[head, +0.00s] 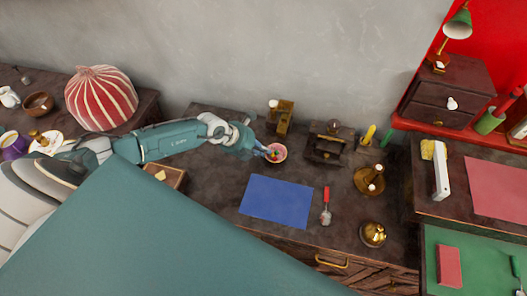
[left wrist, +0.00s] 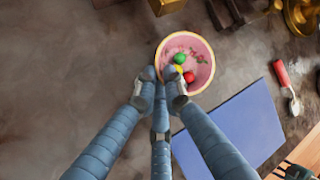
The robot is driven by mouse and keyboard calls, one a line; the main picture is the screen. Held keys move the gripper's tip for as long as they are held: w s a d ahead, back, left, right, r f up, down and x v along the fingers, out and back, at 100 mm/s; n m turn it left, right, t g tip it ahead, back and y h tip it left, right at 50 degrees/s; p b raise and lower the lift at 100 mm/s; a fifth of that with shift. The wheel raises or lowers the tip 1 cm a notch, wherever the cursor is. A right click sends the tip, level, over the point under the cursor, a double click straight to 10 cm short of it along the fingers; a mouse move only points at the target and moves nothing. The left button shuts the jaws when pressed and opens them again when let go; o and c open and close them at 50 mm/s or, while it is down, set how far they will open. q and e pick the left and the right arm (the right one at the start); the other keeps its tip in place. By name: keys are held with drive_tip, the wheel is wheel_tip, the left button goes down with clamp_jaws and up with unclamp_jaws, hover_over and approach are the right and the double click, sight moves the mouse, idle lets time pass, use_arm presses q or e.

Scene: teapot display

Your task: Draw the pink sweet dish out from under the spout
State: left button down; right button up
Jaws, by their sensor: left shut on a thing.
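The pink sweet dish (head: 282,155) stands on the dark brown tabletop, just behind the blue mat. In the left wrist view the dish (left wrist: 207,72) is a round pink bowl with a pale rim, holding green, red and yellow sweets. My left gripper (head: 265,152) reaches in from the left, its fingers shut on the dish's near-left rim. The fingertips (left wrist: 161,86) show close together at that rim in the left wrist view. I cannot make out a spout over the dish.
A blue mat (head: 275,202) lies in front of the dish, with a red-handled tool (head: 326,207) beside it. A brass stand (head: 281,115) is behind the dish and a dark wooden stand (head: 329,146) to its right.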

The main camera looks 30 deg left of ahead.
drive_tip(key=shift+w, duration=0.15)
use_arm(q)
drive_tip(key=shift+w, duration=0.1)
drive_tip(key=c, duration=1.8)
unclamp_jaws()
drive_tip(key=shift+o, duration=0.2)
use_arm(e)
drive_tip(key=shift+w+a, duration=0.1)
drive_tip(key=shift+w, duration=0.15)
drive_tip(key=shift+a, duration=0.1)
use_arm(q)
drive_tip(key=shift+a, duration=0.1)
drive_tip(key=v, duration=1.2)
use_arm(e)
drive_tip(key=shift+s, duration=0.15)
